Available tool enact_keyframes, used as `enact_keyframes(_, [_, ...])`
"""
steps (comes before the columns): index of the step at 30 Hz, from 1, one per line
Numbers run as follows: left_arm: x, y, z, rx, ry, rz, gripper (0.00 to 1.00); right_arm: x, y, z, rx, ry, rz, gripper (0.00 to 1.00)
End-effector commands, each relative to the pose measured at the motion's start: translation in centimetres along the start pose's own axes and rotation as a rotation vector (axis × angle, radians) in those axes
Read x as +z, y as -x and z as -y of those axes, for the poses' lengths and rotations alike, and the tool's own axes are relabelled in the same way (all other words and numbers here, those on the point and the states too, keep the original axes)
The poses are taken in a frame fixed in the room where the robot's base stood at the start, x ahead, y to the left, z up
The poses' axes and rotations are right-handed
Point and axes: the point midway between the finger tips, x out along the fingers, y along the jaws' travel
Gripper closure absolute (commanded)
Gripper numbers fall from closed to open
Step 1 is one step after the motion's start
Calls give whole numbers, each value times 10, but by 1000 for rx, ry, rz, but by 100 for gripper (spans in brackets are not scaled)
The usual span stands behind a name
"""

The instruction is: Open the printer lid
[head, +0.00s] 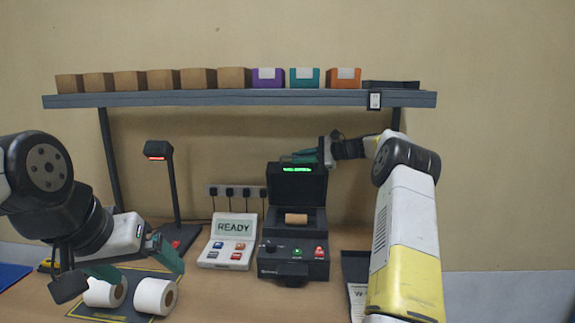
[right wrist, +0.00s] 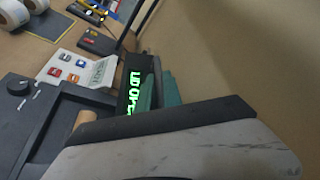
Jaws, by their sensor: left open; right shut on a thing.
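The black printer (head: 293,268) stands on the table at the middle of the head view. Its lid (head: 312,187) stands raised and upright, with a green lit display at its top edge. In the right wrist view the display on the lid (right wrist: 135,92) reads "LID OPEN". A brown roll (head: 296,218) sits in the printer's open bay. My right gripper (head: 300,157) is at the top of the lid and shut on it; its green fingers also show in the right wrist view (right wrist: 160,93). My left gripper (head: 135,266) is open and empty, above the white rolls at the left.
White label rolls (head: 150,296) lie on a dark mat at the front left. A white keypad reading "READY" (head: 228,241) stands left of the printer. A scanner on a stand (head: 160,152) is behind it. A shelf (head: 240,99) with several boxes spans above the printer.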

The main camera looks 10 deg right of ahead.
Motion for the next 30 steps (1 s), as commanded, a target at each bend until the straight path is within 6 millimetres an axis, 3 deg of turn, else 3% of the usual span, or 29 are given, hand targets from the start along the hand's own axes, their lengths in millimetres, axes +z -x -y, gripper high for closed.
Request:
enact_keyframes(11, [0,0,0,0,0,0,9,-14,-6,15,2,4,1,100])
enact_keyframes(26, [0,0,0,0,0,0,9,-15,-7,16,3,2,1,100])
enact_keyframes(27, [0,0,0,0,0,0,9,-15,-7,16,3,2,1,88])
enact_keyframes(30, [0,0,0,0,0,0,9,-15,-6,16,2,2,1,68])
